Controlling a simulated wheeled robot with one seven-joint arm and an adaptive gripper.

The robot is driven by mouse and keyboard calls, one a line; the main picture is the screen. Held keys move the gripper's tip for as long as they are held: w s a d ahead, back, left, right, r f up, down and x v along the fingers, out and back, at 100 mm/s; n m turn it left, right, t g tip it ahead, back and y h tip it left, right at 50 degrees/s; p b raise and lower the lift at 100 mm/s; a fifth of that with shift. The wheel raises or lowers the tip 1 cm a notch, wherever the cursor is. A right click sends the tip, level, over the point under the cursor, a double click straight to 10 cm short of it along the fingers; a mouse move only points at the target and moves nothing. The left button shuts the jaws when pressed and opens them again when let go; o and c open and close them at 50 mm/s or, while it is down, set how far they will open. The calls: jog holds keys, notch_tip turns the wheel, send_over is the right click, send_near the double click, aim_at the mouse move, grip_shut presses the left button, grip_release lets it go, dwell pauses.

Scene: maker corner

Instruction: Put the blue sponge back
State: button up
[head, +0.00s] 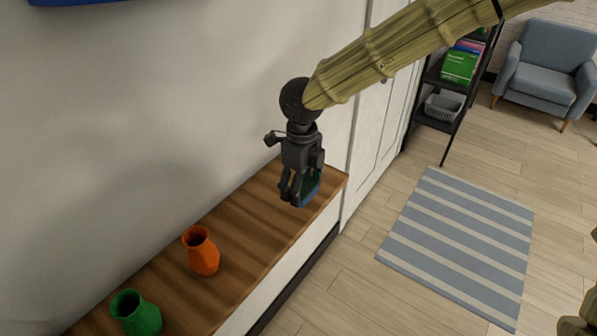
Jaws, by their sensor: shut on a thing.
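My gripper (298,198) hangs down from the arm over the far right end of a wooden counter top (245,222). It is shut on the blue sponge (309,190), which shows a blue edge and a dark green face between and behind the fingers. The fingers hide part of the sponge. From this view I cannot tell whether the sponge touches the wood or is held above it.
An orange vase (202,252) and a green vase (135,314) stand on the counter, nearer the lower left. A striped rug (458,245) lies on the floor. A black shelf (437,124) holds a grey basket (442,108) and books (461,64). A blue armchair (546,72) stands behind.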

jog(key=w, duration=0.2)
jog(key=w+p, duration=0.1)
jog(key=w, duration=0.2)
jog(key=w+p, duration=0.1)
jog(key=w, duration=0.1)
jog(key=shift+w+a+f, duration=0.2)
jog(key=shift+w+f, duration=0.1)
jog(key=shift+w, duration=0.1)
jog(key=shift+f+p, duration=0.9)
jog(key=shift+f, duration=0.95)
jog(key=shift+f, duration=0.15)
jog(key=o, duration=0.9)
notch_tip(320, 180, up, 12)
jog(key=b, duration=0.3)
jog(key=shift+r, duration=0.2)
